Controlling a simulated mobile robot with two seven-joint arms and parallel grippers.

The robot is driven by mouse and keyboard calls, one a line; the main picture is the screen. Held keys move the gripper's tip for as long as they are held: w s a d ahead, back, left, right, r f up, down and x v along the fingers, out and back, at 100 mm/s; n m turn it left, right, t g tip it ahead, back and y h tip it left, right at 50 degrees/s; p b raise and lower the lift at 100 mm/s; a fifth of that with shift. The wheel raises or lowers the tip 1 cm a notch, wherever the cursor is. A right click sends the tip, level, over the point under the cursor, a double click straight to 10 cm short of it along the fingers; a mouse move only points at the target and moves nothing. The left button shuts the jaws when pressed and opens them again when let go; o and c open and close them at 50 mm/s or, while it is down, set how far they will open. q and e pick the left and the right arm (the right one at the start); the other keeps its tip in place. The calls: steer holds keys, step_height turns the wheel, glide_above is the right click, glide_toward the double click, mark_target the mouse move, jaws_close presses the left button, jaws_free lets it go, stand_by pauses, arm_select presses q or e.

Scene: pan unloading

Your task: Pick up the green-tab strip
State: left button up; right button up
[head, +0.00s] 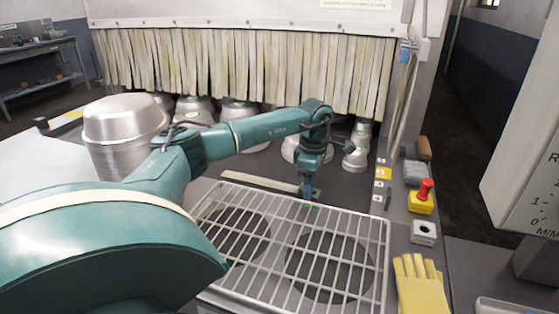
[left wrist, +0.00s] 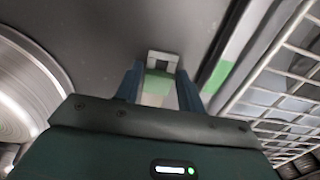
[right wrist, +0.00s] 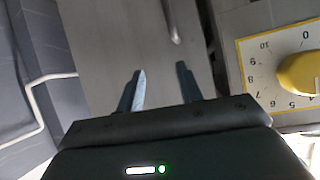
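A pale, narrow strip (head: 258,183) lies flat on the grey surface behind the wire rack in the head view. My left gripper (head: 309,192) is low at its right end, pointing down. In the left wrist view, a green and white tab with a grey bracket (left wrist: 160,80) sits between the fingers of my left gripper (left wrist: 160,72). The fingers are apart, on either side of the tab; firm contact is not visible. A pale band with a green patch (left wrist: 218,76) runs beside it. My right gripper (right wrist: 161,72) is open and empty, outside the head view.
The wire rack (head: 388,255) lies just in front of the left gripper. Stacked metal pans (head: 125,125) stand at left, with more under the strip curtain (head: 250,65). A red button (head: 425,190) and yellow glove (head: 420,285) are at right. A yellow dial (right wrist: 255,75) is beside the right gripper.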

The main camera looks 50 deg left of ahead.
arm_select(q)
steer(key=c, duration=0.6)
steer(key=shift+r, duration=0.1)
step_height(320, 180, up, 10)
steer(key=shift+f, duration=0.1)
